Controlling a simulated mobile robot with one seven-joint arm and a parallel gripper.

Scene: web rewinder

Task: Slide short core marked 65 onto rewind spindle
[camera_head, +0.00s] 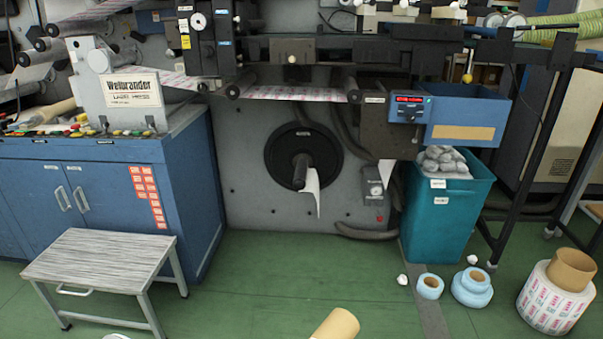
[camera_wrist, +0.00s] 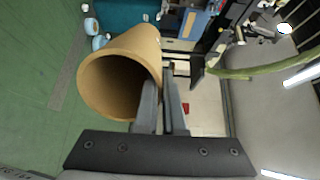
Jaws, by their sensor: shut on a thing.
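A brown cardboard core (camera_wrist: 118,60) fills the left middle of the wrist view, its open end facing the camera. My gripper (camera_wrist: 161,78) is shut on the core's wall at its right side; the exact contact is partly hidden. The same core (camera_head: 337,325) shows at the bottom edge of the head view, cut off by the frame. No 65 mark is legible on it. The rewind spindle (camera_head: 300,172) is a dark shaft sticking out of a black disc (camera_head: 318,140) on the grey machine face. It carries no core. A white strip (camera_head: 312,190) hangs beside it.
A blue cabinet (camera_head: 95,200) and a small step table (camera_head: 100,255) stand left. A teal bin (camera_head: 450,205) stands right of the spindle, below a blue box (camera_head: 468,115). Blue rolls (camera_head: 472,287) and a label roll (camera_head: 545,305) lie right. Green floor before the spindle is clear.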

